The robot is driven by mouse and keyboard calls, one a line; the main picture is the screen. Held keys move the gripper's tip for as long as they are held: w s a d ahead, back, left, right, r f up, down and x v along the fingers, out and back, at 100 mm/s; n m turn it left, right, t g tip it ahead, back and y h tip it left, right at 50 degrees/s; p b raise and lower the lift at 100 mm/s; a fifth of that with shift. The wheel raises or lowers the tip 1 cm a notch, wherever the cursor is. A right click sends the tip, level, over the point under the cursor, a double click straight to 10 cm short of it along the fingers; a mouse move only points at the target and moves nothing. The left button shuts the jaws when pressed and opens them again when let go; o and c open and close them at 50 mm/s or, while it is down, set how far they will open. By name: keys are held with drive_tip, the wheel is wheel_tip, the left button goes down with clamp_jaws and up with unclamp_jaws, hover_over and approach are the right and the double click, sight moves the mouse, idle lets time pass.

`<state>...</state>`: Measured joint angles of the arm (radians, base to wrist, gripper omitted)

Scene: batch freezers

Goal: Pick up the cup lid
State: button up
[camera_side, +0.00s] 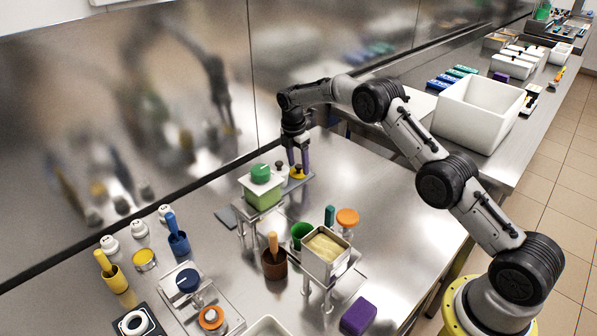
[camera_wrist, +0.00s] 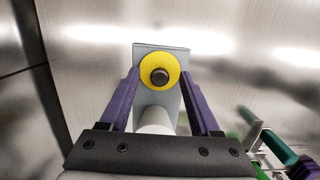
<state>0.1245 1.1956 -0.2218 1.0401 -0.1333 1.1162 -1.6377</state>
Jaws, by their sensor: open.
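The cup lid (camera_side: 298,175) looks like a yellow disc with a dark knob, on a grey plate (camera_wrist: 141,58) near the back wall. In the wrist view the lid (camera_wrist: 160,61) lies ahead of my gripper (camera_wrist: 160,76), centred between its fingers. My gripper (camera_side: 298,168) points down over the lid in the side view. Its two purple fingers are apart, one on each side of the lid, with nothing held. I cannot tell whether the fingers touch the lid. A white rounded thing (camera_wrist: 155,121) shows between the fingers in the wrist view, nearer my palm.
A green-topped container (camera_side: 262,193) on a stand is close left of my gripper. A steel tub (camera_side: 327,254) on a stand, an orange-topped item (camera_side: 347,218) and a purple block (camera_side: 358,316) are nearer the camera. The steel table right of my gripper is clear.

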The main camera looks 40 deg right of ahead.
clamp_jaws()
drive_tip(key=shift+r, duration=0.2)
idle(0.3)
